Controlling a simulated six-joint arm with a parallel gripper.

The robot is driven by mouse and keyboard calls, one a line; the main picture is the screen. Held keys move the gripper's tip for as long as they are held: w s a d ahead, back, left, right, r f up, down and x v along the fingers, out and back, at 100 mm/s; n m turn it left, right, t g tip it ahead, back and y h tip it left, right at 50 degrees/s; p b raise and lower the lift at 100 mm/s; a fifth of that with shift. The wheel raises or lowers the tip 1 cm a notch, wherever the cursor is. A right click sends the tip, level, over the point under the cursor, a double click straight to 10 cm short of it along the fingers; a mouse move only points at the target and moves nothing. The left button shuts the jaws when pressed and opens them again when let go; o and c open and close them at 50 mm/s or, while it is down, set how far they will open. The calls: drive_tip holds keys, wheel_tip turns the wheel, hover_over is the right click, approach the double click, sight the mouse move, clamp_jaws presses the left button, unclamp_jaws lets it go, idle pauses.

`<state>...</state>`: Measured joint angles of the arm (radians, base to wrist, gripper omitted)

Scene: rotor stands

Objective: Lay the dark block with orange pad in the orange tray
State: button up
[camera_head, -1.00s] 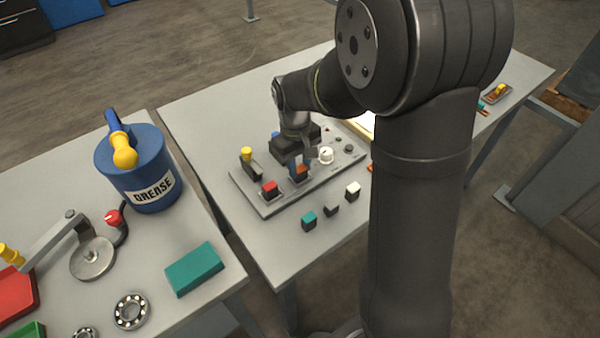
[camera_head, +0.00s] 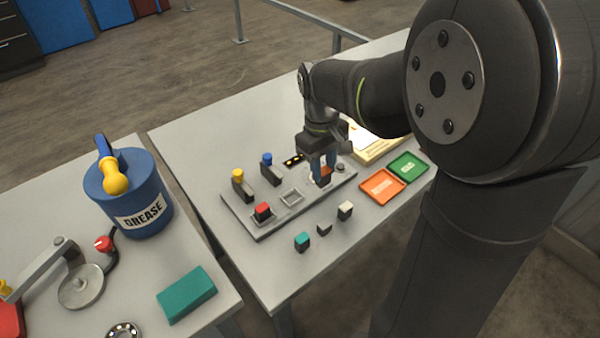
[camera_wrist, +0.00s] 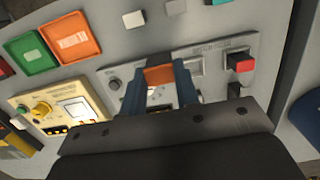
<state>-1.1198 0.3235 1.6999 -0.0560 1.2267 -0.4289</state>
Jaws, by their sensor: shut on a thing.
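The dark block with orange pad (camera_head: 324,181) is between the blue fingers of my gripper (camera_head: 323,170) in the head view. My gripper is shut on it and appears to hold it above the right part of the grey panel. In the wrist view the block's orange top (camera_wrist: 159,75) shows between the fingertips (camera_wrist: 158,82). The orange tray (camera_head: 371,193) lies on the table to the right of the gripper, and also shows at upper left in the wrist view (camera_wrist: 86,52). No block is seen in it.
The grey panel (camera_head: 262,228) has an empty square recess (camera_head: 291,198), a red-topped block (camera_head: 263,211) and levers with yellow (camera_head: 238,175) and blue (camera_head: 267,158) knobs. A green tray (camera_head: 408,167) adjoins the orange one. Teal (camera_head: 302,242), dark (camera_head: 324,229) and white-topped (camera_head: 345,210) blocks stand in front.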

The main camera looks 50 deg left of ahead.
drive_tip(key=w+d+r, duration=0.2)
drive_tip(key=d+r, duration=0.1)
drive_tip(key=r, duration=0.2)
drive_tip(key=shift+w+r, duration=0.25)
idle(0.3)
drive_tip(key=shift+d, duration=0.1)
drive_tip(key=w+d+f, duration=0.2)
drive_tip(key=w+d, duration=0.5)
drive_tip(key=w, duration=0.2)
drive_tip(key=w+d+f, duration=0.3)
drive_tip(key=w+d, duration=0.3)
drive_tip(key=w, duration=0.2)
hover_over(383, 188)
drive_tip(key=f, duration=0.6)
drive_tip(key=shift+w+a+f, duration=0.1)
drive_tip(key=shift+a+f, duration=0.1)
drive_tip(key=shift+a, duration=0.1)
drive_tip(key=shift+f, duration=2)
